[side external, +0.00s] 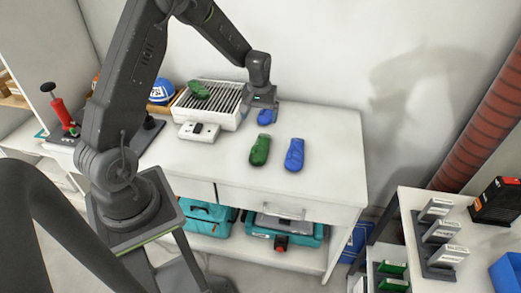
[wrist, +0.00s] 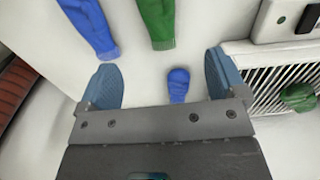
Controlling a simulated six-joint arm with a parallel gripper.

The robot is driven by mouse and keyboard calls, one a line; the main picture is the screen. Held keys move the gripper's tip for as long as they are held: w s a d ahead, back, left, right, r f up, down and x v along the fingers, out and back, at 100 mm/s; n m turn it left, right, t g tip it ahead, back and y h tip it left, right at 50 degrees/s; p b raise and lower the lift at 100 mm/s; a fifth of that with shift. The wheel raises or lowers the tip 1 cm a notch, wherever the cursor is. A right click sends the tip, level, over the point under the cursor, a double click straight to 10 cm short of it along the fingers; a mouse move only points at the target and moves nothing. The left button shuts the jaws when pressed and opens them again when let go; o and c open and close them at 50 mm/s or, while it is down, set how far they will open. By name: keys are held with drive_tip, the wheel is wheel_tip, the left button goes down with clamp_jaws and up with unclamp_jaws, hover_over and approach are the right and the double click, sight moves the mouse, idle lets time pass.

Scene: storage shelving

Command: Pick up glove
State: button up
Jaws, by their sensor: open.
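Several gloves lie on the white cabinet top. In the side view a green glove (side external: 260,150) and a blue glove (side external: 295,154) lie side by side, apart, near the middle of the top. A smaller-looking blue glove (side external: 264,116) lies behind them, close to my gripper (side external: 263,100). Another green glove (side external: 199,90) rests on a white slatted rack. In the wrist view my gripper (wrist: 165,80) is open and empty, and the small blue glove (wrist: 178,84) shows between its fingers, nearer the right one. The green glove (wrist: 158,20) and blue glove (wrist: 90,25) are beyond, partly cut off.
The slatted rack (side external: 222,118) stands just left of my gripper, with a white box (side external: 198,131) in front. A blue cap (side external: 162,91) and a red hand pump (side external: 62,112) are further left. The right part of the cabinet top (side external: 335,150) is clear. A wall stands behind.

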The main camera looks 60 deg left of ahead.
sight(261, 146)
wheel_tip(261, 146, down, 8)
drive_tip(key=shift+f, duration=0.2)
drive_tip(key=shift+d+f, duration=0.2)
drive_tip(key=shift+f, duration=2.4)
drive_tip(key=shift+c, duration=0.4)
drive_tip(key=c, duration=0.9)
